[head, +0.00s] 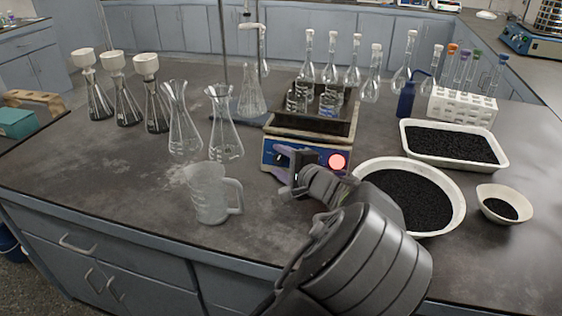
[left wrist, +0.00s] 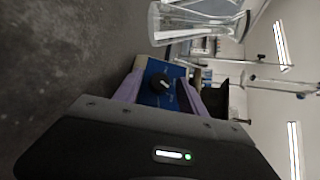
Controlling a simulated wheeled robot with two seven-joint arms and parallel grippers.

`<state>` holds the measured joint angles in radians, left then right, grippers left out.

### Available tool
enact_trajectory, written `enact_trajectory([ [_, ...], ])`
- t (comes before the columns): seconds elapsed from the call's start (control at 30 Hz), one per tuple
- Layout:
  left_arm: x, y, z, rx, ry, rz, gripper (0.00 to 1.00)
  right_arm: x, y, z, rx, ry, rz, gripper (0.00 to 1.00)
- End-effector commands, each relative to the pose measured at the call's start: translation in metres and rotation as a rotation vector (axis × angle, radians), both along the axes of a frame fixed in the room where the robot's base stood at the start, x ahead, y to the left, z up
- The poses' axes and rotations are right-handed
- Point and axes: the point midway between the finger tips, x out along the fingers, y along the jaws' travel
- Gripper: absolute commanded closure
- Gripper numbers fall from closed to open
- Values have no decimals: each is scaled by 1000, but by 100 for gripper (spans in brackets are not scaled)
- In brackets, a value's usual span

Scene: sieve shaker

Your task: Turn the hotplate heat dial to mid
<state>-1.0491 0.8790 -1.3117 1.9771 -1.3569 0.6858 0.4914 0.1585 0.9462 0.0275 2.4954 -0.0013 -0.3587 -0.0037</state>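The hotplate (head: 268,152) is a box with a blue front panel, standing mid-bench with a dark sand-bath tray on top. A round red light glows at the right of its panel. Its black heat dial (left wrist: 160,83) shows in the left wrist view, with a pale pointer mark on it. In the head view the dial is largely hidden by my gripper. My left gripper (head: 290,163) is in front of the panel, its purple fingers apart on either side of the dial. I cannot tell whether they touch it. My right gripper is not in view.
A plastic jug (head: 208,195) stands left of my arm, with flasks (head: 183,135) behind it. A white basin (head: 446,222) of black granules lies close to my arm's right. A granule tray (head: 410,150) and small bowl (head: 520,214) stand farther right. The front left bench is clear.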

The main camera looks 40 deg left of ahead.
Motion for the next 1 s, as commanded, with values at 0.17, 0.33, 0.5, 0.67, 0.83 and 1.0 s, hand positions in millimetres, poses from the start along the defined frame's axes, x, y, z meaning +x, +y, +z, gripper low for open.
enact_trajectory([
  [0.17, 0, 0, 0, -1, 0, 0, 51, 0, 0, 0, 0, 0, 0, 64],
  [0.33, -2, -6, 2, -1, -1, -2, 51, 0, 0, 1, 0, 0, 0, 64],
  [0.5, -10, -26, 8, -2, -1, -3, 51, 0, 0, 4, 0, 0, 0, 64],
  [0.67, -21, -50, 15, -1, -1, -4, 51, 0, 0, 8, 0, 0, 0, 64],
  [0.83, -29, -67, 20, -1, 0, -2, 51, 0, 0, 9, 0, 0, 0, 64],
  [1.0, -30, -69, 20, 0, 1, 0, 51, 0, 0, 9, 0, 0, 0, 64],
])
